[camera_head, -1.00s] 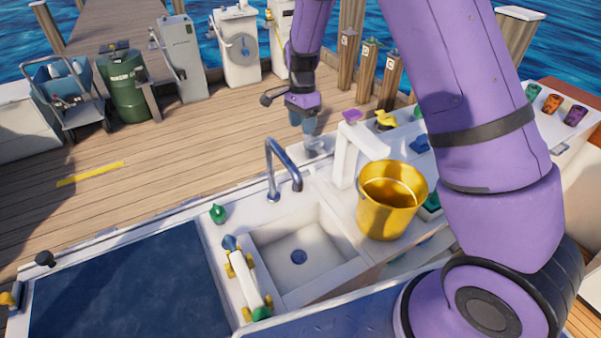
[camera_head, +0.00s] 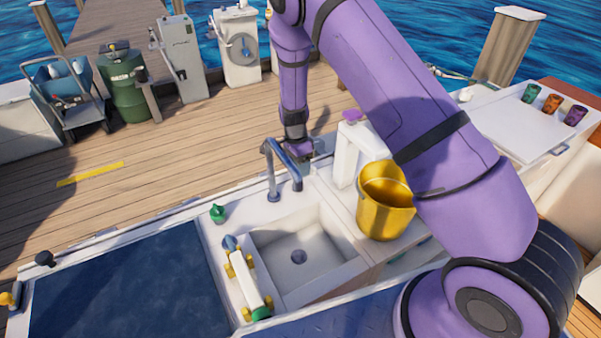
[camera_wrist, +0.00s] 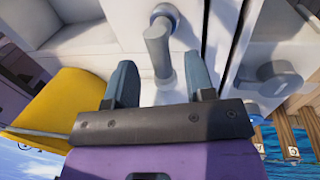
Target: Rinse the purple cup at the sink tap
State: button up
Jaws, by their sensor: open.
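The purple cup (camera_head: 575,116) stands at the far right on a white counter, at the end of a row of cups. The grey-blue tap (camera_head: 272,178) arches over the white sink (camera_head: 318,248), which looks empty. My gripper (camera_head: 303,170) is low beside the tap, on its far side, well away from the cup. In the wrist view, my gripper (camera_wrist: 157,62) is open and empty. A grey, round-ended cylinder (camera_wrist: 158,45) shows between and beyond its fingers; I cannot tell if they touch. The fingertips are partly hidden behind the tap in the head view.
A yellow bucket (camera_head: 385,205) stands right of the sink, near my arm. A green cup (camera_head: 534,92) and an orange cup (camera_head: 552,103) stand beside the purple one. A dark blue panel (camera_head: 130,285) lies left.

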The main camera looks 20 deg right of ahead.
jog(key=shift+s+d+f, duration=0.1)
jog(key=shift+s+f, duration=0.05)
jog(key=shift+f, duration=0.5)
jog(key=shift+s+f, duration=0.1)
jog(key=shift+f, duration=0.55)
grip_shut()
jog(key=shift+s+m+y, duration=0.15)
jog(key=shift+m, duration=0.7)
jog(key=shift+s+m+y, duration=0.15)
jog(key=shift+m, duration=0.7)
grip_release()
notch_tip(320, 180, up, 11)
jog(key=w, duration=0.2)
jog(key=shift+f, duration=0.2)
